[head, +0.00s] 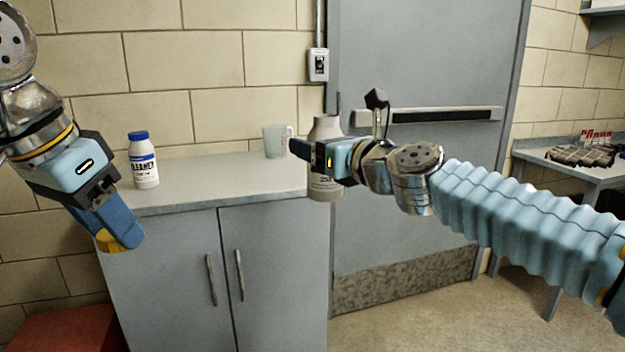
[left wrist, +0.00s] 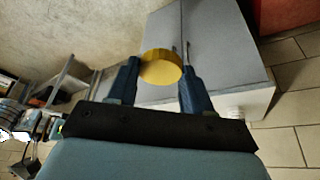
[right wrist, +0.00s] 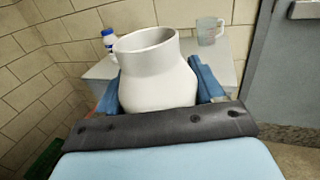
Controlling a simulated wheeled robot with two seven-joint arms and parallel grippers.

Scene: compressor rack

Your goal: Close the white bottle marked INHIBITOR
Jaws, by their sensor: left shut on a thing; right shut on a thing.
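A white bottle (head: 326,135) with an open neck is held by my right gripper (head: 318,160), in front of the right end of the cabinet. The right wrist view shows the bottle (right wrist: 157,80) upright between the blue fingers, its mouth uncovered. Its label is mostly hidden. My left gripper (head: 118,232) is shut on a yellow cap (head: 107,242), in front of the cabinet's left side and well apart from the bottle. The left wrist view shows the cap (left wrist: 160,68) between the fingertips.
A grey cabinet (head: 185,200) carries a white bottle with a blue cap (head: 143,160) and a clear measuring jug (head: 275,140). A grey door (head: 430,70) with a push bar stands behind my right arm. A side table (head: 580,170) is at right, a red object (head: 60,330) at lower left.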

